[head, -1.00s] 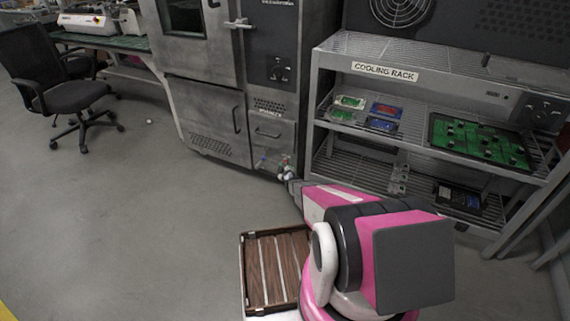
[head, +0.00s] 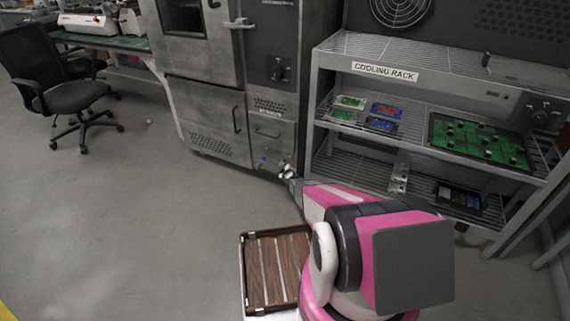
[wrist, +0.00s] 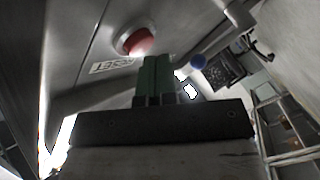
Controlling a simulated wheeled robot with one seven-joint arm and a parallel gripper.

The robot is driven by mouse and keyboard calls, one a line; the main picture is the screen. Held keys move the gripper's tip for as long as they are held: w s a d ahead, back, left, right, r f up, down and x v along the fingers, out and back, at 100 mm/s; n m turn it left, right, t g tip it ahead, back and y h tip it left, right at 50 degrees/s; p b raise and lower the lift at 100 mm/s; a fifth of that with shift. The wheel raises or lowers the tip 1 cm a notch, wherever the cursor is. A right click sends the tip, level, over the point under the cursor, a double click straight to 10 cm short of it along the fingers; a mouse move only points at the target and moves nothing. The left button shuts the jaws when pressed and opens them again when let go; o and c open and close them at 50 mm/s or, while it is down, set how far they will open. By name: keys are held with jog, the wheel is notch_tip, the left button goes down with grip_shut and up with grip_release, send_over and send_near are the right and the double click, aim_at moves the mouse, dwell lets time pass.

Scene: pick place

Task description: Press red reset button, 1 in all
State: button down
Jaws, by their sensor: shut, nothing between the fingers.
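The red reset button (wrist: 133,40) shows in the wrist view on a grey panel, above a label that reads RESET (wrist: 112,64). My gripper (wrist: 156,62) has its two greenish fingers shut together and empty. Its fingertips are just below and right of the button in the wrist view, overlapping its lower right edge. I cannot tell whether they touch it. In the head view my gripper (head: 287,173) is at the lower front of the grey oven cabinet (head: 207,120). The button is too small there to make out surely.
The cooling rack (head: 328,85) with several circuit boards stands right of the cabinet. A brown slatted tray (head: 263,270) is near my base. An office chair (head: 72,92) stands left; the floor between is clear.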

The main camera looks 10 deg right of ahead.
jog(key=shift+w+d, duration=0.25)
jog(key=shift+w, duration=0.05)
dwell(1.0)
jog(key=shift+s+a, duration=0.5)
jog(key=shift+s, duration=0.2)
jog(key=s+a, duration=0.1)
jog(key=s, duration=0.1)
jog(key=s+a, duration=0.2)
dwell(0.6)
dwell(0.6)
